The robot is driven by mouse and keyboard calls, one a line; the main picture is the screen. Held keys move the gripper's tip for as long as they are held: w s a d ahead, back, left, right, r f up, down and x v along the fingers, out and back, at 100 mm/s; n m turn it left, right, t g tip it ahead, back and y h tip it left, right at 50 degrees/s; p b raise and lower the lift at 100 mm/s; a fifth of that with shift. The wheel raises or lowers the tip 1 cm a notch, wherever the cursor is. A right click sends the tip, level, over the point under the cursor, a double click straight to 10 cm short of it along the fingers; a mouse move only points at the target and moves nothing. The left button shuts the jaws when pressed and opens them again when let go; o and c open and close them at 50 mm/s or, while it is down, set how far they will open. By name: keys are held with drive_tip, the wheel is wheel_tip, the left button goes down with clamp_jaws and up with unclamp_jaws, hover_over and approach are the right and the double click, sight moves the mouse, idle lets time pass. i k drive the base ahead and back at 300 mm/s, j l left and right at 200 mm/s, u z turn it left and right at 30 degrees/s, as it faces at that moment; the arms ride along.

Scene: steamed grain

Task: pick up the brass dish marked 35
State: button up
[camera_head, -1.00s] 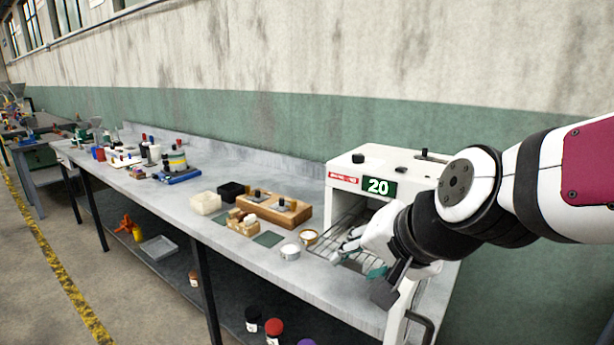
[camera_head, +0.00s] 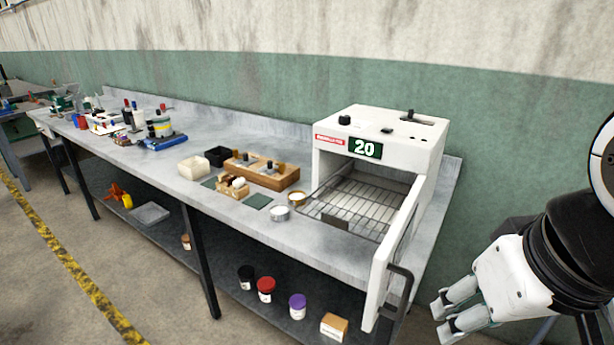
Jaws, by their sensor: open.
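A small dish with a brass-coloured rim and pale contents (camera_head: 297,198) stands on the bench, just left of the white oven. A silvery dish (camera_head: 279,213) stands close in front of it to the left. I cannot read a 35 on either dish. My gripper (camera_head: 440,318) is at the lower right, in front of the bench and right of the oven door, well away from both dishes. Its fingers are apart with nothing between them.
The white oven (camera_head: 385,150) shows 20; its door (camera_head: 392,262) stands open towards me, between my gripper and the dishes. A wooden block (camera_head: 262,175) and green mats (camera_head: 257,201) lie left. Lidded jars stand on the shelf below.

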sight(294, 198)
drive_tip(key=i+j+z, duration=0.15)
drive_tip(key=j+z, duration=0.25)
drive_tip(key=i+j+z, duration=0.1)
drive_tip(key=z, duration=0.3)
drive_tip(key=i+j+z, duration=0.15)
drive_tip(key=j, duration=0.65)
drive_tip(key=i+j+z, duration=0.1)
drive_tip(key=j, duration=0.7)
drive_tip(key=j+z, duration=0.15)
drive_tip(key=j, duration=1.15)
drive_tip(key=i+j, duration=0.1)
drive_tip(key=j, duration=0.45)
